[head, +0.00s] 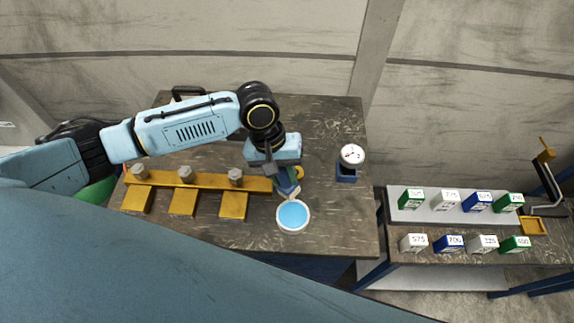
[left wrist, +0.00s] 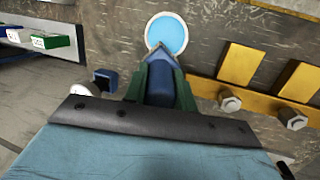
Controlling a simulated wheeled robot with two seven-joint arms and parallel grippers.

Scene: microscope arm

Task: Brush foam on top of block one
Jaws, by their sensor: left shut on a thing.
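My left gripper (head: 285,178) points down over the right part of the table and is shut on a blue-handled brush (head: 294,191). The brush's blue handle also shows between the fingers in the left wrist view (left wrist: 160,80). The bowl also shows in the left wrist view (left wrist: 168,33). A yellow bar (head: 205,181) carries yellow blocks (head: 137,199), (head: 183,203), (head: 233,206) and grey hex bolts; I see no label for block one. My right gripper is out of view.
A round white dial on a blue base (head: 351,155) stands at the table's right. A side table at the right holds several numbered green, white and blue boxes (head: 450,202) and a yellow-ended stand (head: 534,226). The table's back right is clear.

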